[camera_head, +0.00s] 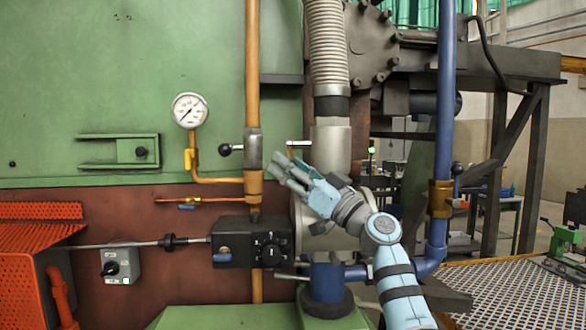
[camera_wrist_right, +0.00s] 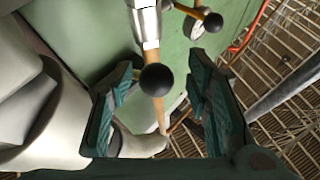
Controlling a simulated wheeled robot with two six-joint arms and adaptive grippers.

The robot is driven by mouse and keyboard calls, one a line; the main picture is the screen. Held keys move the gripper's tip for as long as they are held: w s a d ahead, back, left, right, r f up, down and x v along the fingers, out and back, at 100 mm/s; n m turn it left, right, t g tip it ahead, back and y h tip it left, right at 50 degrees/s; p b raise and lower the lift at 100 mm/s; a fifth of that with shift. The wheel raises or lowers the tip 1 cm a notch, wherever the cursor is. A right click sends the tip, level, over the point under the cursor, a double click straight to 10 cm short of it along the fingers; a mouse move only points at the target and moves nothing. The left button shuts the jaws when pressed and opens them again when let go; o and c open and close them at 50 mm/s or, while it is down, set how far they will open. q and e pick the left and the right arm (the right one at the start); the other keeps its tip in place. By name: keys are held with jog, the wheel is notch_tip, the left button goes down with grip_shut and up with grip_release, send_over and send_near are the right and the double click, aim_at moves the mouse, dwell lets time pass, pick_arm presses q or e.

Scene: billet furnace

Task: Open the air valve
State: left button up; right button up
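My right gripper (camera_head: 284,170) reaches up and left, in front of the gap between the orange pipe and the thick pale pipe. In the right wrist view its fingers (camera_wrist_right: 160,105) are open, with a black ball knob (camera_wrist_right: 157,80) between them and visible room on both sides. The knob lies in line with a shiny metal fitting (camera_wrist_right: 146,22); its lever is not clearly seen. In the head view a metal valve body (camera_head: 253,148) sits on the orange pipe, with a black-knobbed lever (camera_head: 226,149) to its left. A short pale handle (camera_head: 299,143) shows just above my fingertips.
A pressure gauge (camera_head: 189,110) hangs left of the orange pipe (camera_head: 252,65). A black control box (camera_head: 252,242) is below my gripper. The thick pale pipe (camera_head: 331,146) stands close by. A blue pipe (camera_head: 445,90) with a brass valve (camera_head: 440,198) is farther right.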

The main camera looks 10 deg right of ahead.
jog(key=shift+w+d+f, duration=0.1)
jog(key=shift+d, duration=0.05)
jog(key=shift+d, duration=0.15)
jog(key=v, duration=1.1)
jog(key=shift+s+f, duration=0.25)
jog(key=shift+s, duration=0.05)
